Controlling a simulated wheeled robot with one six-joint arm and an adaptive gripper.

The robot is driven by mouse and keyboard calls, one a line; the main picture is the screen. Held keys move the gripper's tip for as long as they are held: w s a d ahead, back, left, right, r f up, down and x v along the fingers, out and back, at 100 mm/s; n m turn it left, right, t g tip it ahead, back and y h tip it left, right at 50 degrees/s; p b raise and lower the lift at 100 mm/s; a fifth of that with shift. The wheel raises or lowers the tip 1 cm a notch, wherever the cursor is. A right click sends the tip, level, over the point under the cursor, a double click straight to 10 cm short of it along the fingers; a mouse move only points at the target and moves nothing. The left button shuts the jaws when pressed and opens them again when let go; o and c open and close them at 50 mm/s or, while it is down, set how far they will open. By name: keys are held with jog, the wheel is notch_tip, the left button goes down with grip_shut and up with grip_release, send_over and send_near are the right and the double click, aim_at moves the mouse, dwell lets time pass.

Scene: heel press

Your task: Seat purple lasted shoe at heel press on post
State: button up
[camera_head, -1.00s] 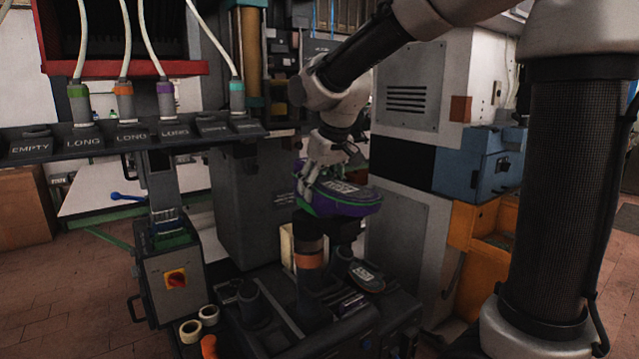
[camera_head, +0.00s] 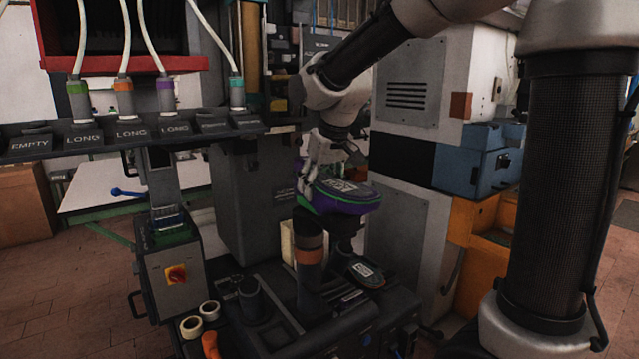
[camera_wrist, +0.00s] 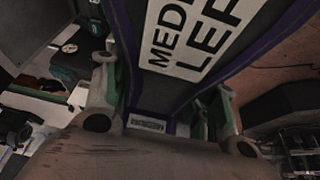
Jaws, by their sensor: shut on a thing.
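The purple lasted shoe (camera_head: 352,204) has a dark top with a white label and a green edge. My gripper (camera_head: 313,182) is shut on its left end from above. In the wrist view, the shoe (camera_wrist: 133,85) lies between the two fingers of my gripper (camera_wrist: 162,105), its label partly reading "MEDI" and "LEF". A dark upright post (camera_head: 309,278) with an orange band stands just below the shoe's left end. I cannot tell whether shoe and post touch. The shoe looks about level, its right end out beyond the post.
A dark machine base (camera_head: 375,315) carries the post, a shorter dark cylinder (camera_head: 252,302) and a dark labelled pad (camera_head: 362,271). A control box (camera_head: 172,275) with a red switch stands left. A rail of labelled hose holders (camera_head: 120,136) hangs upper left. A grey cabinet (camera_head: 405,90) stands behind.

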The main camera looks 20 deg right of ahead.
jog(key=shift+f, duration=0.25)
jog(key=o, duration=1.3)
jog(key=shift+f, duration=0.1)
jog(key=v, duration=1.2)
jog(key=s+d+f+m, duration=0.1)
jog(key=s+d+f, duration=0.3)
jog(key=s, duration=0.3)
jog(key=s+d+f+m, duration=0.1)
jog(key=s+d+f, duration=0.2)
jog(key=s+d, duration=0.2)
jog(key=s+d+f+m+h, duration=0.1)
jog(key=s+d+f, duration=0.3)
jog(key=s, duration=0.6)
jog(key=shift+d+f, duration=0.3)
jog(key=shift+d, duration=0.05)
